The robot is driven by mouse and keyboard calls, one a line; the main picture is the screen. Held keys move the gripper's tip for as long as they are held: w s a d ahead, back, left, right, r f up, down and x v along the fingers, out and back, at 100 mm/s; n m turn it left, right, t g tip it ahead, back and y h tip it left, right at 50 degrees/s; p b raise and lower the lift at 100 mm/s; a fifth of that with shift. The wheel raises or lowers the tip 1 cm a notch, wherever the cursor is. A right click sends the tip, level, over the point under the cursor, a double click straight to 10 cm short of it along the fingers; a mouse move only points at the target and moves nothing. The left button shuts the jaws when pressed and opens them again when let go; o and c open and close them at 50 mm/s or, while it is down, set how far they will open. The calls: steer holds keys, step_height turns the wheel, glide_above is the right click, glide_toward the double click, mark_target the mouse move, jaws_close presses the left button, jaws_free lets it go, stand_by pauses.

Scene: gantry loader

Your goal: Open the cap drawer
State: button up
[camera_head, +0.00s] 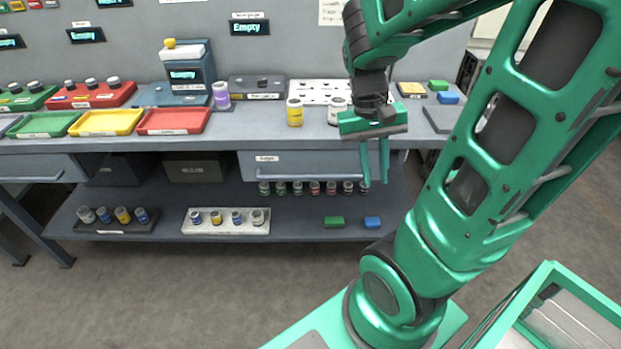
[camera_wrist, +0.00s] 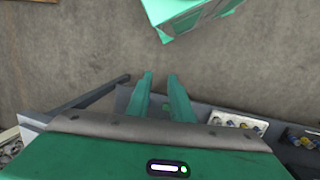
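A wide grey drawer (camera_head: 318,163) sits under the bench top in the middle of the head view. It has a small white label at its upper left, too small to read surely, and looks shut. Another grey drawer (camera_head: 38,170) is at the far left. My gripper (camera_head: 375,182) points down in front of the bench, near the right end of the middle drawer. Its two green fingers are apart with nothing between them, as the wrist view also shows (camera_wrist: 161,78). I cannot tell whether it touches the drawer. My gripper hides part of the drawer's right end.
The bench top holds a red tray (camera_head: 173,121), a yellow tray (camera_head: 108,122) and several jars. The lower shelf carries a white tray (camera_head: 226,229) of small bottles, a dark tray (camera_head: 118,226) and a row of bottles. The floor (camera_head: 180,290) before the bench is clear.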

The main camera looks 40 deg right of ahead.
steer(key=w+f+g+h, duration=0.2)
steer(key=w+f+h, duration=0.2)
steer(key=w+f, duration=0.25)
steer(key=n+t+h, duration=0.7)
steer(key=t+h, duration=0.1)
steer(key=h, duration=0.6)
glide_toward(313, 177)
steer(key=x, duration=1)
steer(key=shift+w+d+f, duration=0.3)
steer(key=shift+d+f, duration=0.05)
jaws_close()
steer(key=shift+a, duration=0.15)
